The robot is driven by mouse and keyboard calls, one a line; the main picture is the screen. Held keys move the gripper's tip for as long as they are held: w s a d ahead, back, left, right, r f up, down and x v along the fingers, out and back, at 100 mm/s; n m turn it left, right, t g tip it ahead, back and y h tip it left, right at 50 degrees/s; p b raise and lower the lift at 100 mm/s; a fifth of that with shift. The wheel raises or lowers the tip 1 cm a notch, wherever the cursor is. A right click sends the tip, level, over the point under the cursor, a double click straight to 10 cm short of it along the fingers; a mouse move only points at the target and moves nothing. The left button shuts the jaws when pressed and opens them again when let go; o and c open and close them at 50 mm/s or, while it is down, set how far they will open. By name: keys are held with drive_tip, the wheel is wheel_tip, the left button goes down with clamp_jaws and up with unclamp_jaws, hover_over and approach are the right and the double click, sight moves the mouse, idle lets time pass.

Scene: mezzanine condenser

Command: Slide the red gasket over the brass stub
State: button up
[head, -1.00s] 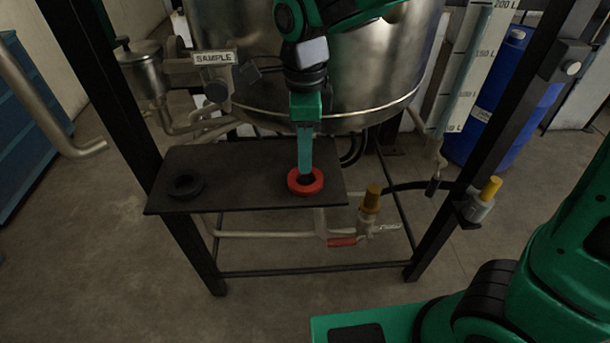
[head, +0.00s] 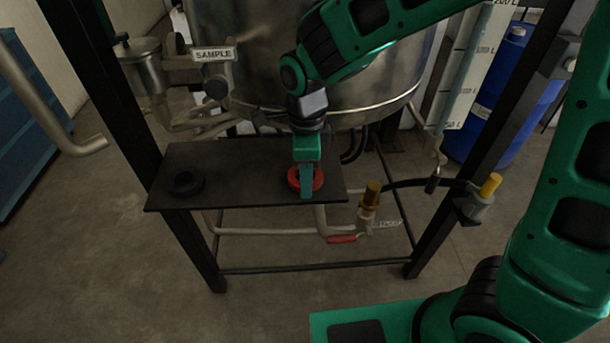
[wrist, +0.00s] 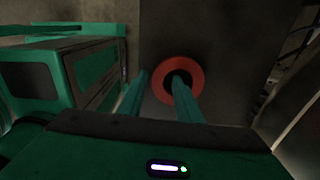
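The red gasket (head: 319,179) lies flat on the dark shelf near its right end. My gripper (head: 306,194) is low over it, pointing down, and its fingers hide part of the ring in the head view. In the wrist view the two fingers of my gripper (wrist: 160,76) are apart. One finger overlaps the hole of the red gasket (wrist: 198,76); the other is outside its left rim. Contact cannot be told. A brass stub (head: 371,195) stands upright on a valve right of the shelf. A second yellow, brass-like tip (head: 491,185) sits on the right post.
A black ring (head: 186,184) lies at the left of the dark shelf (head: 245,185). The steel tank (head: 370,70) stands close behind. Black frame posts flank the shelf. A black hose runs between the brass stub and the right post's fitting. A red-handled valve (head: 342,239) sits below.

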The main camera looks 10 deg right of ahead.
drive_tip(key=shift+c, duration=0.6)
clamp_jaws()
